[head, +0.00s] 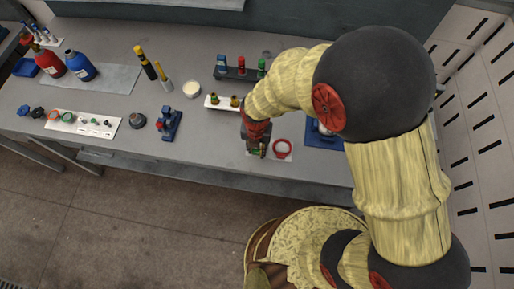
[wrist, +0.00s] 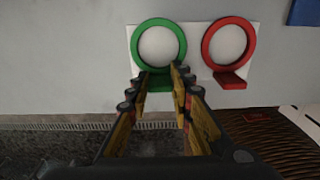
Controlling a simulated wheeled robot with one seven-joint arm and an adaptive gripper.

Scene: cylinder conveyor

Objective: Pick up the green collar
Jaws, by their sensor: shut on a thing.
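The green collar (wrist: 135,46) is a ring with a small tab at its lower side, upright in the wrist picture over a white card (wrist: 197,35). My gripper (wrist: 160,76) is shut on the tab of the green collar, its fingertips on either side. In the head view my gripper (head: 257,153) points down at the table, just left of a red collar, and mostly hides the green collar. I cannot tell whether the collar is clear of the card.
The red collar (head: 282,148) lies close on the right; it also shows in the wrist view (wrist: 229,81). A white rack (head: 222,103) and a dark rack (head: 237,74) with tubes stand behind my gripper. A blue tray (head: 322,142) is to the right. The table's front edge is near.

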